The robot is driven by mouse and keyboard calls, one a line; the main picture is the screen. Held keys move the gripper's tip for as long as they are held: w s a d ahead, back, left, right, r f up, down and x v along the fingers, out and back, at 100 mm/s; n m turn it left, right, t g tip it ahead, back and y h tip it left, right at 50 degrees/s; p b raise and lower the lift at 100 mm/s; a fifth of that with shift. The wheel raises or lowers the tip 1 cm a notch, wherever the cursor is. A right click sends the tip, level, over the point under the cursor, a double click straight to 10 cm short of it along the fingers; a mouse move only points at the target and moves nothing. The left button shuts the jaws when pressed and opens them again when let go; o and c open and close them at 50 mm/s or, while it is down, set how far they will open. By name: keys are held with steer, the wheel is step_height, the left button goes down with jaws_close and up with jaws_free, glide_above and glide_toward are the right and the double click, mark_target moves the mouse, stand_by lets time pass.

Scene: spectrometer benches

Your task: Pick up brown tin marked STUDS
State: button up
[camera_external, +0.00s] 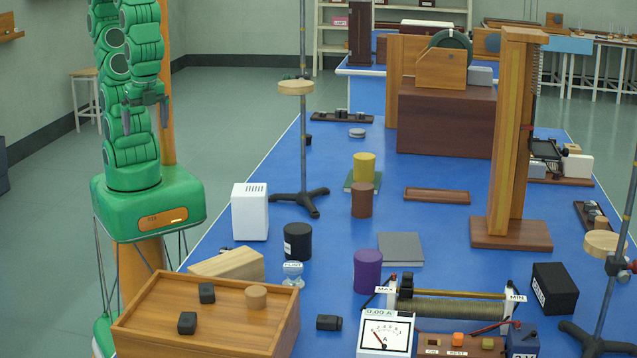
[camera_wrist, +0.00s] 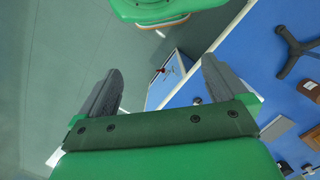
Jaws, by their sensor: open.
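A plain brown tin (camera_external: 362,200) stands upright on the blue bench in the external view, just in front of a yellow tin (camera_external: 364,168). No STUDS marking is readable on the side I see. My gripper (camera_external: 147,106) is raised at the left, over the floor beside the bench and well away from the brown tin. In the wrist view my gripper (camera_wrist: 162,72) has its two dark fingers wide apart with nothing between them.
The yellow tin stands on a green book. A stand (camera_external: 303,203) and a white box (camera_external: 250,211) are left of the brown tin. A black tin (camera_external: 298,241), purple tin (camera_external: 367,270) and grey book (camera_external: 400,248) lie nearer. A wooden tray (camera_external: 427,196) is to its right.

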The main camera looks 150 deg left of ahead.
steer(key=shift+c, duration=0.7)
steer(key=m+t+y, duration=0.3)
steer(key=m+y, duration=1)
steer(key=y, duration=0.1)
glide_above(354, 188)
steer(key=d, duration=0.8)
step_height(354, 188, down, 7)
steer(key=a+f+m, duration=0.1)
steer(key=f+m, duration=0.1)
steer(key=f, duration=0.2)
steer(key=a+f+m, duration=0.1)
steer(key=f+m, duration=0.1)
steer(key=f, duration=0.2)
steer(key=a+f+m, duration=0.2)
steer(key=f, duration=0.2)
steer(key=shift+s+f+h, duration=0.15)
steer(key=shift+s+h, duration=0.15)
steer(key=shift+x, duration=3.75)
